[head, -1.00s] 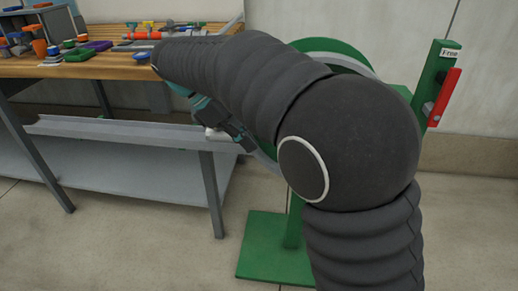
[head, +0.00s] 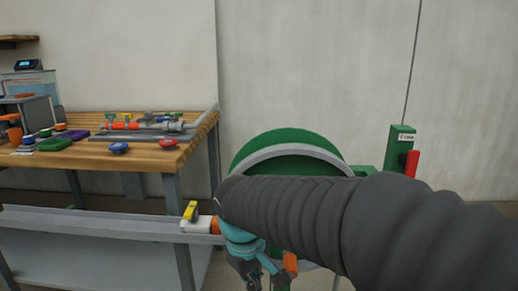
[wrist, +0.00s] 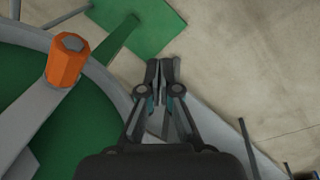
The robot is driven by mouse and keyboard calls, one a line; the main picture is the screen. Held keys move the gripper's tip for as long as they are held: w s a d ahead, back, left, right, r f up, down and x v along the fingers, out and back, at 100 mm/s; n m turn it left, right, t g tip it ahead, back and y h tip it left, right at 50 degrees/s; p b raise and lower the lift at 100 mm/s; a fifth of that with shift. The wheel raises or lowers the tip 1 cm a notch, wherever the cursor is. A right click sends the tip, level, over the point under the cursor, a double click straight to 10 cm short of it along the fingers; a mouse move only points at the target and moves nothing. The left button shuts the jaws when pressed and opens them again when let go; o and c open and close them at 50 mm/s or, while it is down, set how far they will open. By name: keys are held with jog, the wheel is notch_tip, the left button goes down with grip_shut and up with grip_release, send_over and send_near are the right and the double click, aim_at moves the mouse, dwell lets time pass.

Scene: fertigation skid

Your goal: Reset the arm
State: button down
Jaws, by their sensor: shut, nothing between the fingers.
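My gripper (head: 264,282) hangs at the lower middle of the head view, below my dark ribbed arm, and its fingertips run near the bottom edge. In the wrist view my gripper (wrist: 162,68) points away with its fingers together and nothing between them. It is over the floor, to the right of the green reel (wrist: 20,110) and its orange handle (wrist: 66,62). In the head view the green reel (head: 285,142) stands behind my arm, which hides its lower part. A bit of orange (head: 290,262) shows beside the gripper.
A green post (head: 398,150) with a red lever (head: 412,163) stands right of the reel. A wooden bench (head: 100,155) with pipe parts is at left. A grey rail (head: 100,222) ends at a yellow-handled valve (head: 191,211) close to my gripper. Floor lies below.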

jog(key=s+d+r+m+t, duration=0.1)
jog(key=s+d+m, duration=0.3)
jog(key=d, duration=0.4)
jog(key=s+d+r+m+t+y, duration=0.1)
jog(key=s+d+m+t, duration=0.2)
jog(key=s+d, duration=0.4)
jog(key=shift+s+d+m, duration=0.3)
jog(key=shift+d+m, duration=0.3)
jog(key=shift+d, duration=0.4)
jog(key=shift+d, duration=0.1)
